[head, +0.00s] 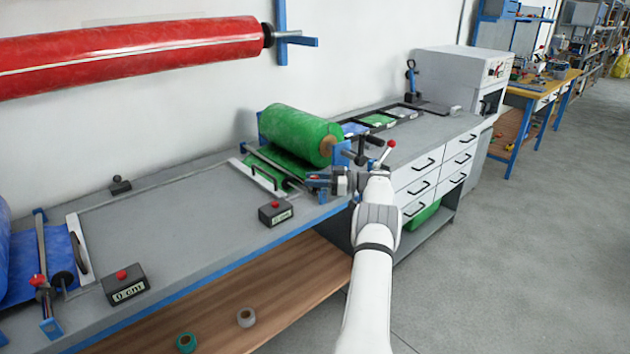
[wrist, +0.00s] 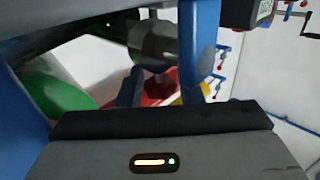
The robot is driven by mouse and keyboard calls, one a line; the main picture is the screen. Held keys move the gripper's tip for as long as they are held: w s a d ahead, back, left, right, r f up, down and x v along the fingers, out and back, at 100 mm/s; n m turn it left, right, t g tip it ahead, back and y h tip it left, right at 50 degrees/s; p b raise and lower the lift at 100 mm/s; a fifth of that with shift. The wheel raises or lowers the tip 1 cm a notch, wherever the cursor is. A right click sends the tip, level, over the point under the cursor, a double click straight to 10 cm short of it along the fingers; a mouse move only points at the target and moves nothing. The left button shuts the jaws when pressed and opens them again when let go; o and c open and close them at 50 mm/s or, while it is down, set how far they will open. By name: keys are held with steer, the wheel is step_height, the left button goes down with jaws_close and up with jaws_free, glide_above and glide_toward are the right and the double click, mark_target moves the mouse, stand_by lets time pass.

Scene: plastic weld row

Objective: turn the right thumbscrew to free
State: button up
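In the head view my gripper (head: 320,181) is at the front right corner of the green roll's station, by the bench's front edge. In the head view my gripper and arm hide the thumbscrew.
The green roll (head: 295,133) is mounted behind my gripper. A black box with a red button (head: 276,213) sits on the bench to the left. A lever with a red ball (head: 391,144) rises behind my wrist. The grey bench top (head: 180,225) is mostly clear.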

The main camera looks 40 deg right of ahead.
steer(key=o, duration=0.3)
steer(key=v, duration=0.8)
stand_by(0.3)
